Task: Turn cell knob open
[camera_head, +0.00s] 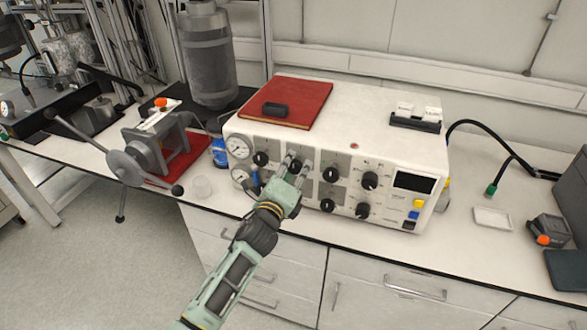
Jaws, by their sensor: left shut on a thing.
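A white control box (395,160) stands on the bench, with two gauges and several black knobs on its front panel. My left gripper (296,164) reaches up to this panel from below. It is shut on the upper-row black knob (296,167), second from the left, which its fingers partly cover. Another black knob (261,158) is just left of it, and one (331,174) is just right. The panel labels are too small to read, so I cannot tell which knob is named cell. My right gripper is not in view.
A red book (300,97) with a small black object lies on the box. A clamp-like device with a handwheel (128,168) stands at the left, near a grey cylinder (208,60). A small white tray (492,218) and a cable lie at the right.

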